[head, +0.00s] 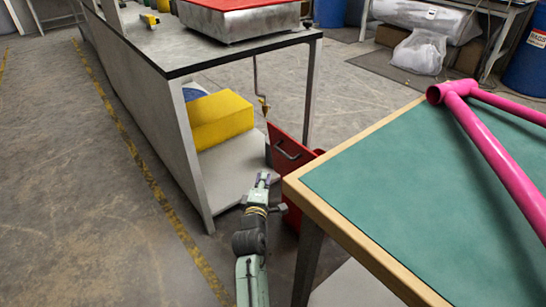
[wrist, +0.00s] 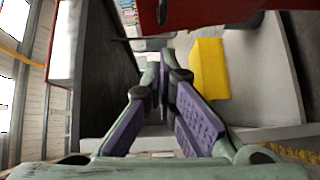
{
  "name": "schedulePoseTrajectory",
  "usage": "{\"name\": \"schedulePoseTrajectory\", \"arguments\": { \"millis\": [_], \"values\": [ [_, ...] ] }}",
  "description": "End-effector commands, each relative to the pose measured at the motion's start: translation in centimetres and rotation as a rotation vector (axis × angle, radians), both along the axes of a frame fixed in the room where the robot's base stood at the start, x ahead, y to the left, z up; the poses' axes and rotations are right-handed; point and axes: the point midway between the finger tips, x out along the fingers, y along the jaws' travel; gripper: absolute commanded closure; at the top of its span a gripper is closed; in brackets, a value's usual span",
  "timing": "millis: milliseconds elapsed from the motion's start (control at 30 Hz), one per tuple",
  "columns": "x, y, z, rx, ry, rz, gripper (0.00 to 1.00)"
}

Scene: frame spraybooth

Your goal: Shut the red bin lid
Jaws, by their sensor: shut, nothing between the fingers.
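The red bin (head: 292,217) stands on the floor between the grey bench and the green-topped table. The table's corner hides much of it. Its red lid (head: 284,148) stands raised and tilted, with a dark handle (head: 287,151) on the face towards me. My gripper (head: 264,176) is shut and empty, just left of the lid and below its handle in the head view. In the wrist view the fingertips of my gripper (wrist: 161,72) meet, and a red panel (wrist: 215,10), apparently the lid, crosses the top edge, apart from the fingers.
The green-topped table (head: 380,180) with a pink frame (head: 490,145) is close on the right. The grey bench (head: 150,100) is on the left, with a yellow block (head: 220,120) on its lower shelf. A cord with a hook (head: 262,100) hangs near the lid. Floor left of the bench is clear.

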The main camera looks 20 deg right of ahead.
Motion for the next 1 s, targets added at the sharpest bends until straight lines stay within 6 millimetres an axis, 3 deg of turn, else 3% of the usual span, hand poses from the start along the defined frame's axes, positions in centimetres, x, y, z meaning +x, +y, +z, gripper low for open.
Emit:
{"name": "schedulePoseTrajectory", "arguments": {
  "millis": [367, 600, 1000],
  "values": [
    [7.2, -3.6, -0.3, 0.004, -0.005, -0.001, 1.00],
    [8.0, -6.3, -0.4, 0.004, -0.002, 0.001, 1.00],
    [8.2, -6.8, -0.4, 0.004, -0.003, 0.002, 1.00]
  ]
}}
